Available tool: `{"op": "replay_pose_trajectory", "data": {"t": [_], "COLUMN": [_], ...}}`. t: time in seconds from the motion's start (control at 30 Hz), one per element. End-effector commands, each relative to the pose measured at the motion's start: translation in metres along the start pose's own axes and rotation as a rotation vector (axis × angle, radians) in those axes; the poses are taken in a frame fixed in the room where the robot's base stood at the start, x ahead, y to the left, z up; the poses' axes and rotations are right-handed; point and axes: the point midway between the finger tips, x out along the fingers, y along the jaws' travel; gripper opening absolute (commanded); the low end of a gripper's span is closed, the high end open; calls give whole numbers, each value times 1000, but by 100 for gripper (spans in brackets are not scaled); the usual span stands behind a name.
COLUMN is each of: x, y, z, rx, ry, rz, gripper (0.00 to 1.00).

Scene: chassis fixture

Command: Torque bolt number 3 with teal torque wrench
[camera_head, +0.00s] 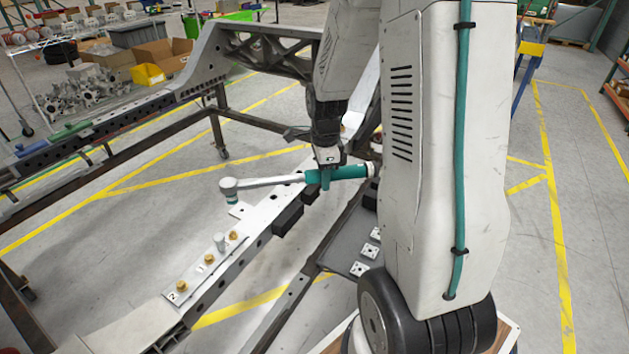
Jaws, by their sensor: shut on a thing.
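My gripper (325,176) points down and is shut on the teal torque wrench (348,173) by its handle. The wrench lies roughly level above the chassis rail (255,222), its grey shaft and round head reaching left. The head, with a teal socket below it, is over or beside the rail; I cannot tell its exact height. A light plate on the rail bears brass bolts (209,259), one farther away (233,236) and one nearer (181,285). A "2" is marked near the nearest bolt; I cannot read a "3". A grey cylindrical piece (220,242) stands between the two farther bolts.
Dark blocks (287,218) sit along the rail's right side. Small square plates (361,269) lie on a grey surface right of it. A second rail (100,122) at the left carries green and blue tools (70,130). My arm hides much of the right middle.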

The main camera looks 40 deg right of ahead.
Motion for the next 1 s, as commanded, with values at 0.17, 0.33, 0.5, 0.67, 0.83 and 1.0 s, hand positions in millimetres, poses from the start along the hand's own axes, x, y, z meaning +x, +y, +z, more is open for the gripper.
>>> {"op": "replay_pose_trajectory", "data": {"t": [0.17,0.33,0.5,0.67,0.83,1.0], "x": [2,5,13,25,37,48], "y": [14,18,18,18,18,18], "z": [7,9,9,8,8,8], "rx": [-47,-61,-61,-60,-59,-59], "ry": [0,0,0,0,0,0], "rz": [-1,-2,0,1,1,1], "gripper": [0,0,0,0,0,0]}}
